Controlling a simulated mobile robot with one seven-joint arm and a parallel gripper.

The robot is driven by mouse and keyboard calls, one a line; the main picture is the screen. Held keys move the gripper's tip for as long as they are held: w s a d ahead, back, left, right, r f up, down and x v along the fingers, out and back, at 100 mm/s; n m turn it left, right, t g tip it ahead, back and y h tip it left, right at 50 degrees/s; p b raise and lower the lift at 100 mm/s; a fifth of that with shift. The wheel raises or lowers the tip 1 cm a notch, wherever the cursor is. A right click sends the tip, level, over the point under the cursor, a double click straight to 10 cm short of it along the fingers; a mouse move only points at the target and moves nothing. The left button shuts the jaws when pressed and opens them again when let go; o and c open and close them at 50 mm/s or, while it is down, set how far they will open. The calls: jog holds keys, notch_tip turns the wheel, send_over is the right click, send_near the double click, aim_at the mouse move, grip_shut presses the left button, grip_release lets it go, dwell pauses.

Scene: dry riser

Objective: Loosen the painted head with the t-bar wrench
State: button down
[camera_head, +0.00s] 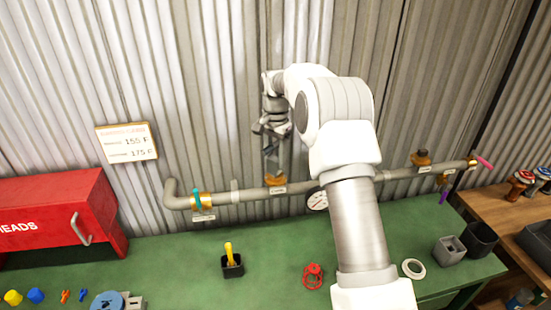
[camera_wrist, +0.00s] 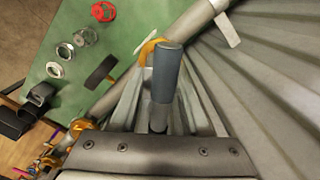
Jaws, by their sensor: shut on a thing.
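A grey pipe (camera_head: 240,195) runs along the corrugated wall and carries several brass fittings. My gripper (camera_head: 273,128) is above the middle fitting (camera_head: 276,188), near the wall. It is shut on the t-bar wrench, whose blue-grey bar end (camera_wrist: 167,72) and metal shaft show in front of the jaws in the wrist view. Between gripper and pipe a pale grey upright shape is seen; I cannot tell whether the wrench touches the fitting. Another brass fitting with a dark top (camera_head: 422,158) stands on the right part of the pipe. I cannot tell which fitting bears the painted head.
A red cabinet (camera_head: 55,215) stands at left on the green bench (camera_head: 185,270). A sign (camera_head: 127,142) hangs on the wall.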

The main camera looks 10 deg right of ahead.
aim_at(276, 142)
jog(key=shift+r+p, duration=0.45)
jog(key=shift+r, duration=3.9)
